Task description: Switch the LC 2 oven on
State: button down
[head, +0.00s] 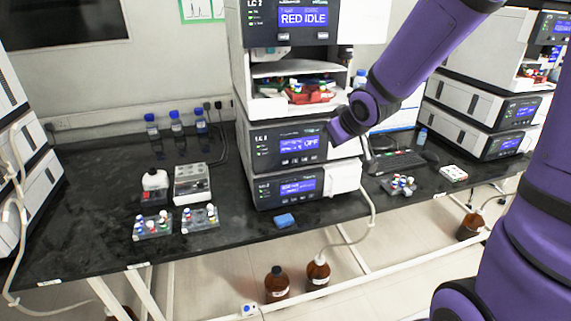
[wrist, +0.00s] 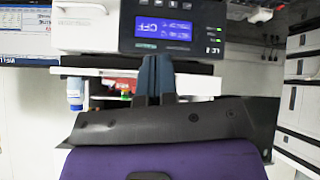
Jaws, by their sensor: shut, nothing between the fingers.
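The LC 2 oven (head: 262,147) is a dark-fronted module in the middle stack in the head view. Its blue display (head: 300,145) reads OFF, with a row of small buttons (head: 298,160) below it. In the wrist view the oven panel (wrist: 205,22) appears upside down, its display (wrist: 163,27) also showing OFF and green lights beside it. My gripper (wrist: 155,62) is shut and empty, fingertips pointing at the panel near the display. A gap to the panel cannot be judged.
Another module (head: 258,190) with a lit display sits below the oven. Vial racks (head: 152,226) and a blue block (head: 285,221) stand on the black bench (head: 100,225).

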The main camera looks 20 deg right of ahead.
aim_at(285, 162)
jog(key=w+a+f+y, duration=0.2)
jog(key=a+f+y, duration=0.1)
jog(key=f, duration=0.6)
jog(key=w+a+f+n+t+y, duration=0.1)
jog(key=w+a+f+y, duration=0.2)
jog(key=f, duration=0.6)
jog(key=shift+w+a+y, duration=0.25)
jog(key=shift+a+y, duration=0.2)
jog(key=shift+y, duration=0.25)
jog(key=w, duration=0.9)
dwell(1.3)
jog(key=shift+w, duration=0.35)
